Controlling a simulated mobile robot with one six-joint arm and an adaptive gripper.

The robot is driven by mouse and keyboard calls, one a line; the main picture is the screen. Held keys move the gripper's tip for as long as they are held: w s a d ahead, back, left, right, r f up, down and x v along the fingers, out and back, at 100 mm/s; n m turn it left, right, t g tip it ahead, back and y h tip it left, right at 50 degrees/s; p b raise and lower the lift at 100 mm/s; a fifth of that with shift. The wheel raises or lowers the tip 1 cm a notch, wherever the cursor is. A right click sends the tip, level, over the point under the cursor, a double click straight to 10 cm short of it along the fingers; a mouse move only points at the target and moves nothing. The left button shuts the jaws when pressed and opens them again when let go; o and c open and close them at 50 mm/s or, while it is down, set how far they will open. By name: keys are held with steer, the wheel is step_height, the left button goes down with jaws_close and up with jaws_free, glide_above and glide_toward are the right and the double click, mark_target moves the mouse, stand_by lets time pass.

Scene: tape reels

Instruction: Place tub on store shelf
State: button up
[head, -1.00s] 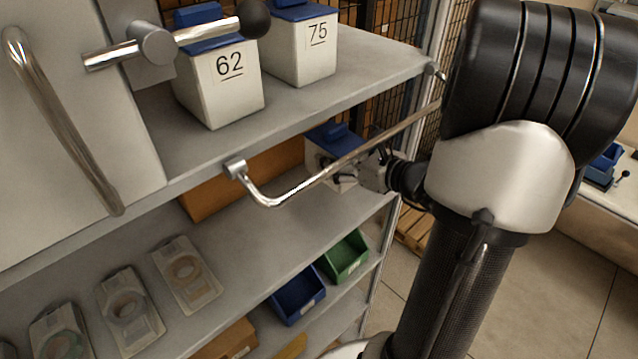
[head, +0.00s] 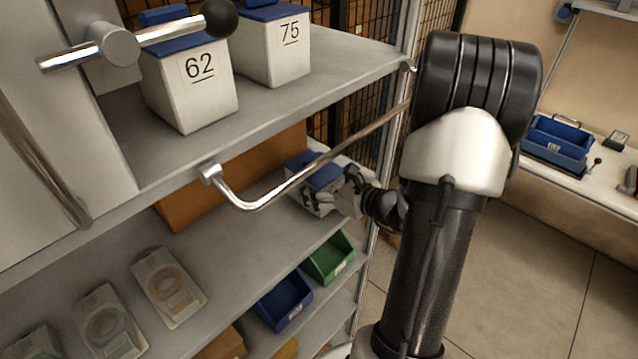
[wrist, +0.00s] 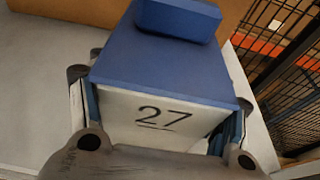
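The tub (head: 318,192) is a white box with a blue lid, marked 27 on its front in the wrist view (wrist: 150,115). My gripper (head: 348,194) holds it from the front, with fingers along both sides of the tub in the wrist view. The tub is upright at the right end of the middle store shelf (head: 235,235), below the upper shelf. I cannot tell whether its base touches the shelf. Its underside is hidden.
Tubs 62 (head: 192,85) and 75 (head: 275,50) stand on the upper shelf. A bent metal rail (head: 290,185) crosses in front. A brown box (head: 235,180) is left of the tub. Blue (head: 284,300) and green (head: 330,258) bins sit lower. Wire mesh (wrist: 290,85) is at right.

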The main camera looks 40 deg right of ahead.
steer(key=o, duration=0.5)
steer(key=shift+c, duration=0.2)
steer(key=shift+r+p, duration=0.3)
steer(key=shift+p, duration=0.05)
steer(key=a+b+v, duration=0.1)
steer(key=v, duration=1.1)
steer(key=shift+d, duration=0.5)
steer(key=shift+f, duration=0.15)
